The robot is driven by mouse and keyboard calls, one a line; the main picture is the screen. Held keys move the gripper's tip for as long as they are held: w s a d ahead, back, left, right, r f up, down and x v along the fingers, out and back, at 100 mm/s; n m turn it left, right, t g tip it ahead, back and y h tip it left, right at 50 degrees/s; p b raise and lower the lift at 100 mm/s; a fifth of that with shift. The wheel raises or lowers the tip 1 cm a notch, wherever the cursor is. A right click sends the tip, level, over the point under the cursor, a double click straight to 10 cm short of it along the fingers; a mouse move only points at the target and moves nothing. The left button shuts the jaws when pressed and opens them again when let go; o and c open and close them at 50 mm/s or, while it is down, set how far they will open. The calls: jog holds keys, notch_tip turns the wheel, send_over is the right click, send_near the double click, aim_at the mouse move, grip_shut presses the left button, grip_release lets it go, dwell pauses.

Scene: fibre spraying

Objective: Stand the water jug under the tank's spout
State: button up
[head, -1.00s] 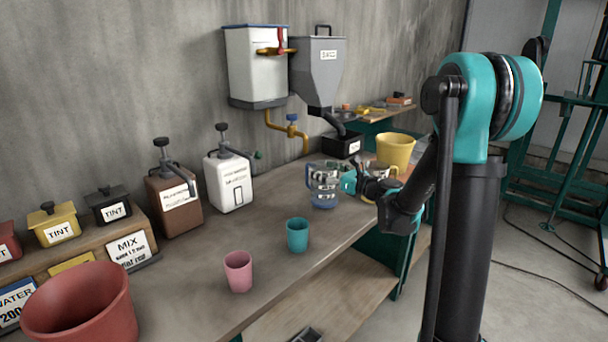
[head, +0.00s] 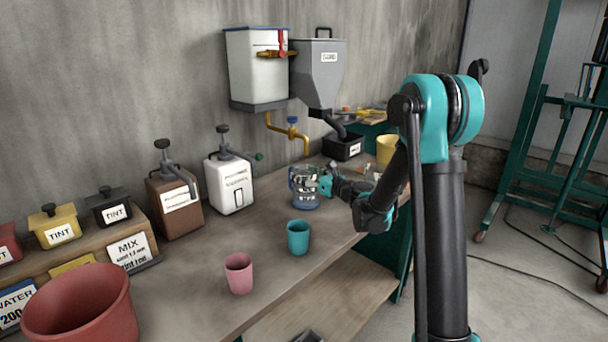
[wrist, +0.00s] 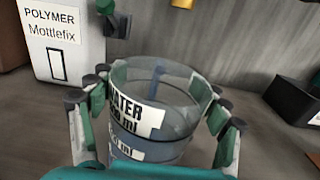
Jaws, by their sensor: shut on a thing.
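The water jug (head: 304,187) is a clear, blue-tinted cup with a blue handle and a white label reading WATER. It is upright at the bench top, near the spout; I cannot tell whether its base touches the bench. In the wrist view the jug (wrist: 160,115) sits between my gripper's (wrist: 160,105) fingers, which are shut on it. My gripper (head: 322,186) reaches it from the right in the head view. The white tank (head: 257,68) hangs on the wall. Its yellow pipe spout (head: 292,132) with a blue valve points down, behind the jug.
A white polymer dispenser (head: 231,183) and a brown one (head: 174,203) stand left of the jug. A teal cup (head: 298,237) and a pink cup (head: 238,273) stand in front. A black box (head: 343,147) under the grey sand hopper (head: 319,75) and a yellow bucket (head: 386,150) are behind.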

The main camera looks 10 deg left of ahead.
jog(key=shift+f, duration=0.1)
jog(key=o, duration=1.8)
jog(key=v, duration=1.2)
